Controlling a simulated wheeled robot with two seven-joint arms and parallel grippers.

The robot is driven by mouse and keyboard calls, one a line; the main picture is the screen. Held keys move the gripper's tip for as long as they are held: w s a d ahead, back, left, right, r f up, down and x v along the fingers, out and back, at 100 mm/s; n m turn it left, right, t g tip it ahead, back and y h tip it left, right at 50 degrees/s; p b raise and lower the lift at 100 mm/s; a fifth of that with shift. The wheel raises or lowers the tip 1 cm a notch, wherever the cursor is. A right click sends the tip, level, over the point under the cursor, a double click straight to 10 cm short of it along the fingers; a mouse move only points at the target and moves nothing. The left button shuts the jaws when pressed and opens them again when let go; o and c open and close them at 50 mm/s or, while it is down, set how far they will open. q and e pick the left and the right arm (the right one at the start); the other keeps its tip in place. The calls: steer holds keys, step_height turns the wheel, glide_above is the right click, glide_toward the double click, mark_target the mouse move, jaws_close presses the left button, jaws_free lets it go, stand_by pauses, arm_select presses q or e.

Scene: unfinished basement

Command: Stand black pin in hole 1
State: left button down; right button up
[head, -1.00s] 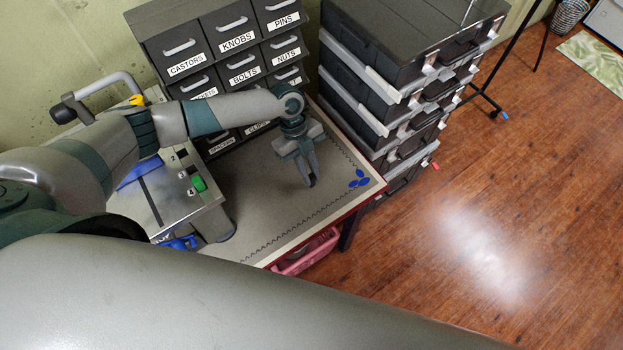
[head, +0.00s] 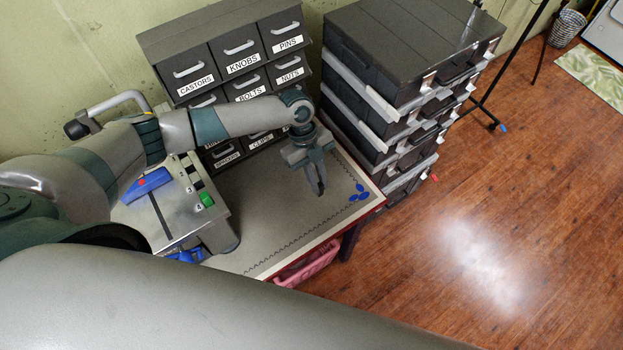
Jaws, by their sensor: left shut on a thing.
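My left gripper (head: 320,190) points down over the right part of the grey mat. Its fingers are closed on a small dark thing, seemingly the black pin, which is mostly hidden between the fingertips. A metal fixture (head: 218,232) with a row of numbered dark square spots stands at the left, well apart from the gripper. A green block (head: 206,199) sits at the near end of this row. Hole 1 cannot be made out; my left arm covers the far part of the fixture. My right gripper is out of view.
A labelled drawer cabinet (head: 220,53) stands behind the mat (head: 250,215). Stacked black cases (head: 400,45) stand to the right. Blue ovals (head: 357,191) mark the mat's right corner. A blue lever (head: 147,185) is on the fixture. A pink basket (head: 308,264) is below the table edge.

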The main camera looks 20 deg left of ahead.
arm_select(q)
steer(key=s+d+r+p, duration=0.1)
steer(key=d+r, duration=0.4)
steer(key=d, duration=0.4)
steer(key=shift+s+d+r, duration=0.2)
steer(key=shift+d+r, duration=0.1)
steer(key=shift+r, duration=0.05)
steer(key=shift+w+a, duration=0.1)
